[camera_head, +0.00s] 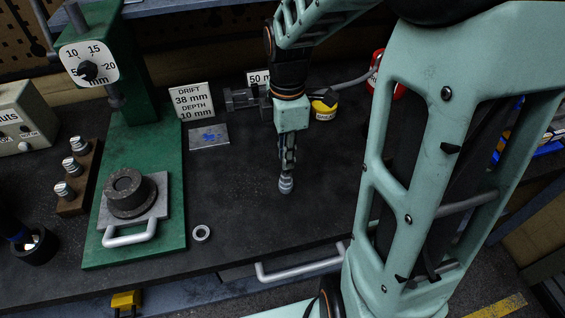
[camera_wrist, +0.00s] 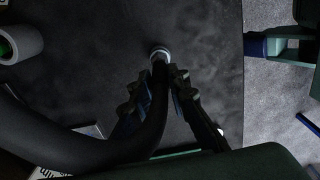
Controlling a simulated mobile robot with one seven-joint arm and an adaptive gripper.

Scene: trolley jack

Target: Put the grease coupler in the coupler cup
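My gripper (camera_head: 288,165) points down over the middle of the dark bench. It is shut on the grease coupler (camera_head: 286,186), whose grey tip shows below the fingers. In the wrist view the coupler's pale round end (camera_wrist: 160,54) stands out between the fingers (camera_wrist: 160,90), with a thick black hose running back from it. A grey round cup with green inside (camera_wrist: 17,44) is at the upper left of the wrist view, apart from the coupler; it seems to be the coupler cup. My arm appears to hide it in the head view.
A green press (camera_head: 160,190) with a round block (camera_head: 130,192) stands left. A loose ring (camera_head: 201,233) lies near the bench's front edge. A blue-marked plate (camera_head: 209,135), signs (camera_head: 194,101) and a yellow tin (camera_head: 324,110) are behind. Bench around the coupler is clear.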

